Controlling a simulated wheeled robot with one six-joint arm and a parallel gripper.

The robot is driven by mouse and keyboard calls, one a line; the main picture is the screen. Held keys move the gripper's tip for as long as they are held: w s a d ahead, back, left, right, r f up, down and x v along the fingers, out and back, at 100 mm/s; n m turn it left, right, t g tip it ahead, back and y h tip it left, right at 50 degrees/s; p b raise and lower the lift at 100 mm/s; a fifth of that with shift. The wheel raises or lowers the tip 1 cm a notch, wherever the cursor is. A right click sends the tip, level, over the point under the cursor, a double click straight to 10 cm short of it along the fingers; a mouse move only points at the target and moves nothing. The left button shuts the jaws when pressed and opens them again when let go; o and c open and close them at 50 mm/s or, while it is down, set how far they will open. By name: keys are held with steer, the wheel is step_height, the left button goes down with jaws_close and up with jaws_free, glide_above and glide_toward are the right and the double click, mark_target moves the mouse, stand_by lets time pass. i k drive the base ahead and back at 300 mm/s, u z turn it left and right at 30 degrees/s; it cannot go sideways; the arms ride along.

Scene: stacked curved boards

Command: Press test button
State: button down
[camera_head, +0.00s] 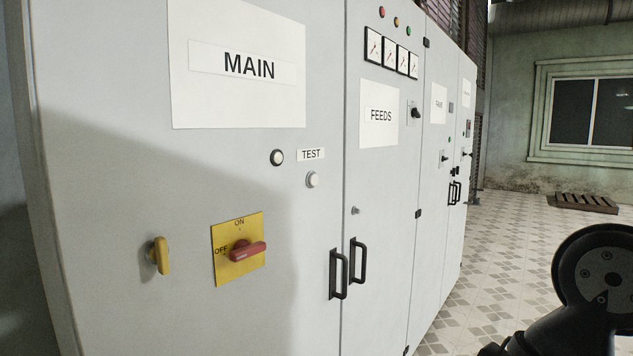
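A small sign reading TEST (311,154) is on the MAIN panel of a grey electrical cabinet (110,200). A round pale button (312,180) sits just below the sign. Another round button with a dark ring and light centre (277,158) sits to the left of the sign. My black arm shows at the lower right, apart from the cabinet. My gripper is not visible.
A red rotary handle (247,252) on a yellow plate and a yellow knob (160,256) protrude below. Black door handles (338,274) stick out at the door seam. Tiled floor (530,245) is open to the right, with a pallet (583,203) farther back.

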mark_target(314, 179)
steer(key=u, duration=0.5)
steer(key=k, duration=0.6)
steer(key=u, duration=0.9)
steer(key=i, duration=1.1)
steer(key=z, duration=0.5)
